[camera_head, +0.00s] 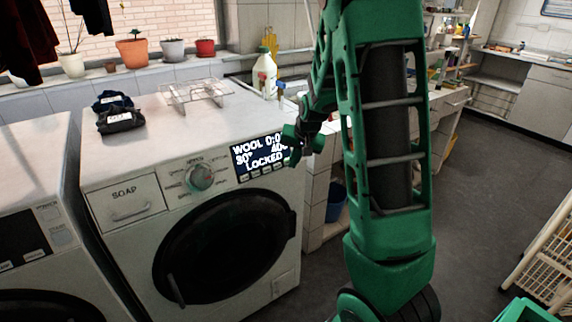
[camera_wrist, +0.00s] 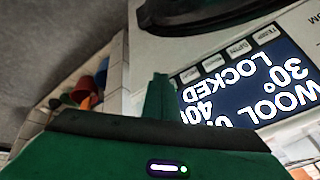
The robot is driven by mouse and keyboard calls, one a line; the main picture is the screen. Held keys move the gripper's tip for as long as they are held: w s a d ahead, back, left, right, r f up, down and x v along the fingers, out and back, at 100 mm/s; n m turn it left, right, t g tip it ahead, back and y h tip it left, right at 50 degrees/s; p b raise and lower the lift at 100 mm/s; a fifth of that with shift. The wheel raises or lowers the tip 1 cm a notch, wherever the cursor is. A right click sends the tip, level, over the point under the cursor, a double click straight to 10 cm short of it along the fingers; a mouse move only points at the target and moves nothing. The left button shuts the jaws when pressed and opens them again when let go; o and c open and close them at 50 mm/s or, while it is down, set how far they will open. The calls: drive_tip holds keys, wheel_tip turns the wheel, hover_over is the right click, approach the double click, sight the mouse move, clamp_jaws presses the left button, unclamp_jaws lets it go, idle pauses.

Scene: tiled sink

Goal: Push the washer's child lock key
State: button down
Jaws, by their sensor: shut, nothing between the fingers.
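The white washer (camera_head: 120,235) stands in the middle of the head view with its round dark door shut. Its lit display (camera_head: 258,158) reads WOOL, 30° and LOCKED; part of the text is hidden behind my gripper. A row of small keys (camera_head: 256,178) runs under the display. In the wrist view, the display (camera_wrist: 250,95) is upside down and the small keys (camera_wrist: 228,54) line its upper edge; their labels are too small to read surely. My gripper (camera_head: 292,153) is shut and empty at the display's right end. Its fingers (camera_wrist: 159,92) cover part of the panel.
The program dial (camera_head: 200,177) and soap drawer (camera_head: 126,200) are left of the display. A wire rack (camera_head: 194,92), dark folded cloth (camera_head: 120,117) and a white bottle (camera_head: 264,72) are on or behind the washer top. Another white machine (camera_head: 35,180) stands to the left.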

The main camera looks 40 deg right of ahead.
drive_tip(key=shift+w, duration=0.1)
idle(0.3)
drive_tip(key=shift+w+f, duration=0.1)
drive_tip(key=shift+w, duration=0.25)
idle(0.4)
drive_tip(key=shift+s+r, duration=0.2)
drive_tip(key=shift+s, duration=0.35)
drive_tip(key=shift+s+r, duration=0.35)
drive_tip(key=shift+s, duration=0.6)
drive_tip(key=shift+s+r, duration=0.3)
drive_tip(key=shift+s, duration=0.6)
drive_tip(key=shift+s+r, duration=0.35)
drive_tip(key=shift+s, duration=0.6)
